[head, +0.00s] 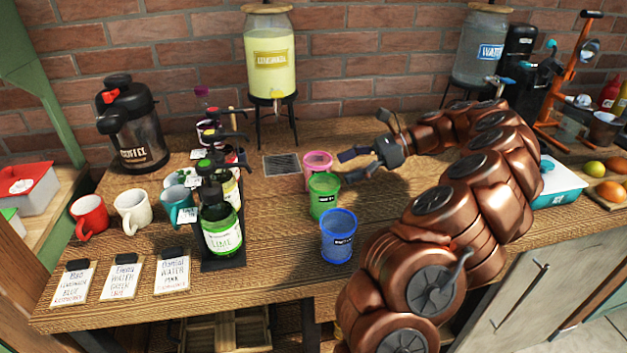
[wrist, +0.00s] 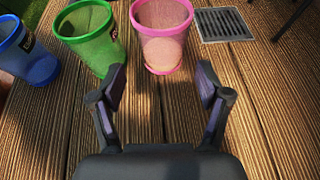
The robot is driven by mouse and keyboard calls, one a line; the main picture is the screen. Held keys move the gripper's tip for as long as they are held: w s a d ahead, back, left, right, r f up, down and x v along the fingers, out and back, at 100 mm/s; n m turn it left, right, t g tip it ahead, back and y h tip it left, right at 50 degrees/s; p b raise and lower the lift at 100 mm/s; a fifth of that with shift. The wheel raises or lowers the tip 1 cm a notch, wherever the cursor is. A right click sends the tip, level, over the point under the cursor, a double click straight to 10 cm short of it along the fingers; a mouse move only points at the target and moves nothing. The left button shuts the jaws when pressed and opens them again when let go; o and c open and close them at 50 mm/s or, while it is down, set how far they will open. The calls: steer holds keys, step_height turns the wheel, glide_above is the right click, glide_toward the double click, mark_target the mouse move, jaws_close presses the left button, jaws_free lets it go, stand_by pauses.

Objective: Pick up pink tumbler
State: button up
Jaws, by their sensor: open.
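The pink tumbler (head: 317,160) stands upright on the wooden table, behind the green tumbler (head: 323,197). In the head view its lower part is partly hidden by the green one. In the wrist view the pink tumbler (wrist: 163,42) stands upright just beyond my fingertips, roughly centred between them. My gripper (head: 358,155) is to the right of the pink tumbler, pointing left toward it. In the wrist view my gripper (wrist: 161,82) is open with nothing between its fingers.
The green tumbler and a blue tumbler (head: 339,237) stand in a row in front of the pink one. A metal drain grate (head: 281,164) lies left of it. Syrup bottles (head: 219,222) stand farther left. A lemonade dispenser (head: 270,60) stands behind.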

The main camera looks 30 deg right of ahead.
mark_target(306, 180)
steer(key=shift+r+p+x, duration=0.15)
steer(key=shift+p+x, duration=0.15)
steer(key=shift+x, duration=1.45)
steer(key=shift+r+p+x, duration=0.2)
steer(key=shift+p+x, duration=0.1)
steer(key=shift+x, duration=1.4)
steer(key=shift+w+a+f, duration=0.2)
steer(key=shift+w+a, duration=0.2)
steer(key=c, duration=1)
